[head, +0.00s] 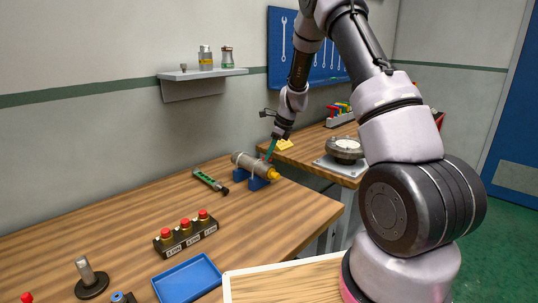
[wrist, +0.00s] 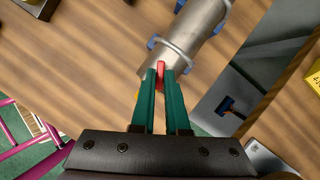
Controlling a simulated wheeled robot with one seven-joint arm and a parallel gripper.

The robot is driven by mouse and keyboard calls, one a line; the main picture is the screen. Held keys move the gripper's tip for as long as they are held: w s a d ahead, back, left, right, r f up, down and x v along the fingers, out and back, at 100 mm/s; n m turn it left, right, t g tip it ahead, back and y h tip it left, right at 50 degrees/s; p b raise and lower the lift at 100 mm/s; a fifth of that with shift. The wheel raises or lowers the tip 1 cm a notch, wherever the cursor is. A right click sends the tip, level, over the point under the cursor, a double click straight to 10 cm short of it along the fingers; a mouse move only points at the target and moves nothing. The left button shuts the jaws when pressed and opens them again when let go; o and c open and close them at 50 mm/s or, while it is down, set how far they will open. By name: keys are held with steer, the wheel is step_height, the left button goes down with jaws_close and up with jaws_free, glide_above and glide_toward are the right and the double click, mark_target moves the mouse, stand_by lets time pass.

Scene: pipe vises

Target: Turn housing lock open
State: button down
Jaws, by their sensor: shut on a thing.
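A grey cylindrical housing (head: 246,162) lies in blue vise supports (head: 257,182) on the wooden table, with a yellow end piece (head: 273,175) toward the right. In the wrist view the housing (wrist: 192,32) runs up from the centre, with a light ring around it. A small red lock lever (wrist: 161,69) stands at the housing's near end. My gripper (wrist: 160,76) has teal fingers shut on this red lever, one on each side. In the head view my gripper (head: 270,150) reaches down to the housing from above, and the lever is hidden there. The fingers hide part of the housing's end.
A green-handled tool (head: 210,181) lies left of the housing. A black block with red-capped fittings (head: 186,234) and a blue tray (head: 187,279) are nearer. A round metal fixture (head: 344,150) stands on the second table. A wall shelf (head: 203,74) is behind.

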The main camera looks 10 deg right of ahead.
steer(key=n, duration=0.2)
steer(key=n+g, duration=0.2)
steer(key=n, duration=0.1)
steer(key=shift+w+n, duration=0.25)
steer(key=shift+n, duration=0.05)
steer(key=n+g, duration=0.1)
steer(key=n, duration=0.2)
steer(key=n+g, duration=0.1)
steer(key=n, duration=0.2)
steer(key=shift+w+h, duration=0.2)
steer(key=shift+h, duration=0.1)
steer(key=shift+g, duration=0.3)
steer(key=c, duration=0.9)
jaws_free()
steer(key=v, duration=1)
steer(key=shift+w+d+r, duration=0.1)
steer(key=shift+d+r, duration=0.05)
steer(key=shift+r, duration=0.2)
